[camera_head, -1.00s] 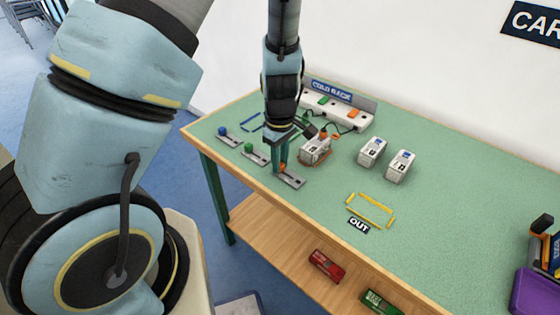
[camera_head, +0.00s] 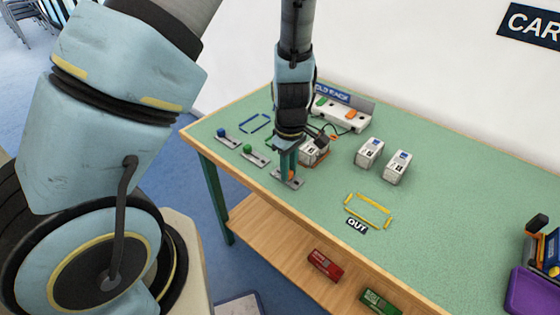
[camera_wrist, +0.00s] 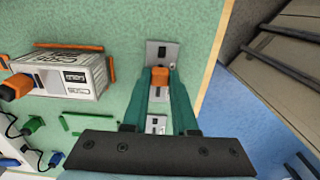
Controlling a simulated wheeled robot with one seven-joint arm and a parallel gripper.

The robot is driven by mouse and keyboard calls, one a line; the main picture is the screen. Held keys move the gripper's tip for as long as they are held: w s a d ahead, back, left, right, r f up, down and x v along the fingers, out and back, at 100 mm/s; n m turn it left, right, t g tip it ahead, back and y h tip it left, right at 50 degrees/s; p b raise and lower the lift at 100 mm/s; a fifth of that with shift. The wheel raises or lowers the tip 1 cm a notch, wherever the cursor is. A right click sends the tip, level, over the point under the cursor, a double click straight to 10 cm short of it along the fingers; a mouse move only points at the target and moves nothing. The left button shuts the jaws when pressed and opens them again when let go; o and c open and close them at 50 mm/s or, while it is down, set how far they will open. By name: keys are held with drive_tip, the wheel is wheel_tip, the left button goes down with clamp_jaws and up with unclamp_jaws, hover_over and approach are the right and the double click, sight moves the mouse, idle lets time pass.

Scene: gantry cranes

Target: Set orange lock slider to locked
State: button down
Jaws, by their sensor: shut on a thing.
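The orange lock slider has an orange knob (camera_wrist: 160,75) on a grey metal plate (camera_wrist: 162,52), near the table's front edge. My gripper (camera_wrist: 160,80) is shut on the orange knob, with one green finger on each side of it. In the head view my gripper (camera_head: 289,172) reaches down to the plate (camera_head: 298,184) and covers most of the knob. In the wrist view, bare plate shows both beyond the knob and between the fingers. I cannot read the plate's markings.
Blue (camera_head: 221,132) and green (camera_head: 247,149) sliders stand to the left. A white box (camera_head: 308,152) with orange trim is close behind my gripper. A white power strip (camera_head: 342,117) is at the back. Two white boxes and a yellow-marked area (camera_head: 368,210) lie right.

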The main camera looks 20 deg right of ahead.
sight(291, 174)
drive_tip(key=shift+s+d, duration=0.25)
drive_tip(key=shift+s, duration=0.15)
drive_tip(key=c, duration=0.7)
unclamp_jaws()
wheel_tip(291, 174, up, 11)
drive_tip(key=shift+f+p, duration=0.1)
drive_tip(key=shift+p, duration=0.25)
drive_tip(key=w+a+r+m, duration=0.1)
drive_tip(key=a+r+m, duration=0.1)
drive_tip(key=a, duration=0.7)
drive_tip(key=w+a+r+m+t, duration=0.1)
drive_tip(key=a+r, duration=0.3)
drive_tip(key=a, duration=0.5)
drive_tip(key=w+a+r+m, duration=0.3)
drive_tip(key=a+m, duration=0.1)
drive_tip(key=a, duration=0.5)
drive_tip(key=shift+a+t, duration=0.3)
drive_tip(key=shift+a, duration=0.1)
